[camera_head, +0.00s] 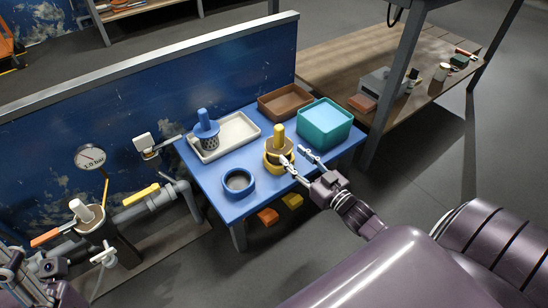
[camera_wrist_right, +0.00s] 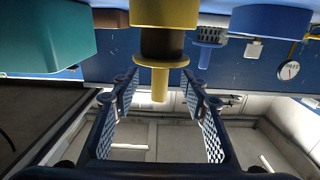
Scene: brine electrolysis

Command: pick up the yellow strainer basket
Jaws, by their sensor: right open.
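The yellow strainer basket (camera_head: 278,135) stands upright in a yellow ring holder (camera_head: 271,163) on the blue table, its handle pointing up. The right wrist view looks upside down; there the basket's flange and handle (camera_wrist_right: 160,82) hang below the dark mesh part (camera_wrist_right: 162,43) and the yellow holder (camera_wrist_right: 165,12). My right gripper (camera_head: 294,155) is open and empty, at the near right side of the basket. In the wrist view its fingers (camera_wrist_right: 163,90) lie left and right of the handle; contact is not visible. My left gripper (camera_head: 30,268) is partly seen at the lower left edge; its jaws are unclear.
A blue strainer (camera_head: 207,125) stands at the white tray (camera_head: 245,124). A blue ring (camera_head: 238,191) sits front left on the blue table (camera_head: 209,187). A teal bin (camera_head: 326,132) and brown tray (camera_head: 286,108) are behind right. A gauge (camera_head: 90,157) and pipes are left.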

